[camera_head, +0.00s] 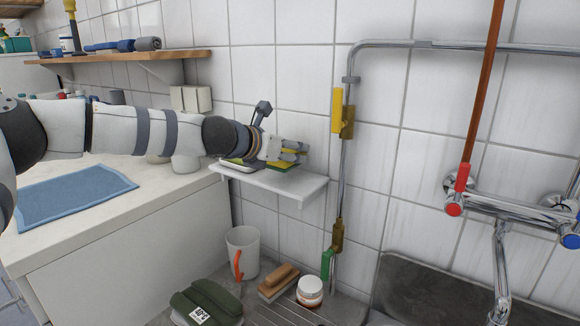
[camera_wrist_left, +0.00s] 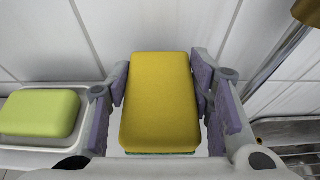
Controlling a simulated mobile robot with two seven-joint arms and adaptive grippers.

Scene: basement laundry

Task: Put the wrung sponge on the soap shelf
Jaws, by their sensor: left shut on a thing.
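The sponge is yellow with a green underside. It fills the middle of the left wrist view (camera_wrist_left: 160,100), between my finger pads. In the head view the sponge (camera_head: 280,167) shows under my fingers, just over the shelf. My left gripper (camera_head: 290,153) is shut on the sponge; it also shows in the left wrist view (camera_wrist_left: 160,88). The white soap shelf (camera_head: 290,188) is fixed to the tiled wall. I cannot tell whether the sponge touches the shelf. A green soap bar (camera_wrist_left: 40,112) lies in a white dish (camera_wrist_left: 50,143) left of the sponge. My right gripper is not in view.
A vertical pipe (camera_head: 344,180) with a yellow lever (camera_head: 337,110) stands right of the shelf. Below are a white cup (camera_head: 242,252), a brush (camera_head: 278,283), a jar (camera_head: 310,290) and a green case (camera_head: 207,302). A counter with a blue cloth (camera_head: 75,195) is left.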

